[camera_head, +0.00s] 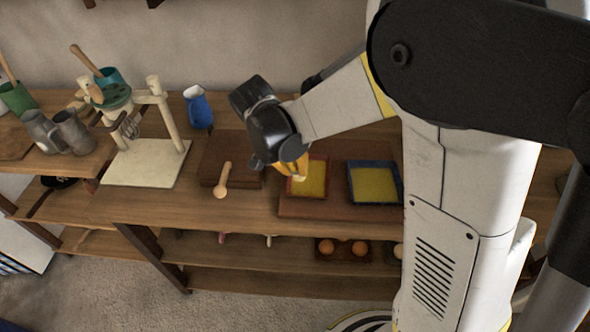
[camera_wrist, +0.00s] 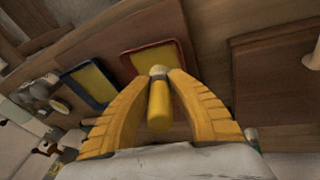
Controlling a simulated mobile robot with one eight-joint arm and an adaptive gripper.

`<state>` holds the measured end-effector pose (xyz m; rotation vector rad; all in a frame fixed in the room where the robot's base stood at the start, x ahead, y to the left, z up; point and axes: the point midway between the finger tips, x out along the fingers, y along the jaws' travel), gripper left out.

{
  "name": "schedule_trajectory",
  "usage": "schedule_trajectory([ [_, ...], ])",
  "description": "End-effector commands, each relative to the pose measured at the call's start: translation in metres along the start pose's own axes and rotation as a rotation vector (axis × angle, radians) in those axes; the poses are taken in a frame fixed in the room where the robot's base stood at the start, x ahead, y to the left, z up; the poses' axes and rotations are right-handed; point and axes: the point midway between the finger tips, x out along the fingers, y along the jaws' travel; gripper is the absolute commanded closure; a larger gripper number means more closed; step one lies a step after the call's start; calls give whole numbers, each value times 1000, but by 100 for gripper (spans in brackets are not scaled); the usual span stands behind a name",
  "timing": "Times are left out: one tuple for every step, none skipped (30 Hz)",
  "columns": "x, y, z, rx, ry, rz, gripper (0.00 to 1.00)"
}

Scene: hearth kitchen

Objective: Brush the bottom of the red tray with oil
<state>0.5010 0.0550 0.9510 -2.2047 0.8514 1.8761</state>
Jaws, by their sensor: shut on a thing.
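The red tray (camera_head: 325,178) with a yellow bottom stands on a brown board on the counter. My gripper (camera_head: 294,168) is over its left part and hides some of it. In the wrist view, my gripper (camera_wrist: 160,88) is shut on a brush (camera_wrist: 158,107) with a yellow handle. The brush's pale head is at the near edge of the red tray (camera_wrist: 128,62) in that view. I cannot tell whether the head touches the tray's bottom.
A blue tray (camera_head: 353,196) with a yellow bottom stands right of the red one. A wooden spoon (camera_head: 222,185) lies on a dark board (camera_head: 210,160) to the left. A blue jug (camera_head: 198,108) stands behind. A pale stand (camera_head: 145,165) and grey mugs (camera_head: 72,132) are farther left.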

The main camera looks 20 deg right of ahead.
Motion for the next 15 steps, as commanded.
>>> schedule_trajectory([
  [-9, 2, -2, 0, 0, 0, 100],
  [-12, 3, -3, 0, 0, 0, 100],
  [-16, 4, -4, 0, 0, 0, 100],
  [-18, 5, -4, 0, 0, 0, 100],
  [-19, 6, -4, 0, 0, 0, 100],
  [-20, 6, -5, 0, 0, 0, 100],
  [-21, 6, -5, 0, 0, 0, 100],
  [-20, 6, -5, 0, 0, 0, 100],
  [-20, 6, -4, 0, 0, 0, 100],
  [-19, 6, -4, 0, 0, 0, 100],
  [-19, 6, -4, 0, 0, 0, 100],
  [-19, 5, -4, 0, 0, 0, 100],
  [-19, 5, -4, 0, 0, 0, 100],
  [-19, 5, -4, 0, 0, 0, 100],
  [-20, 6, -4, 0, 0, 0, 100],
])
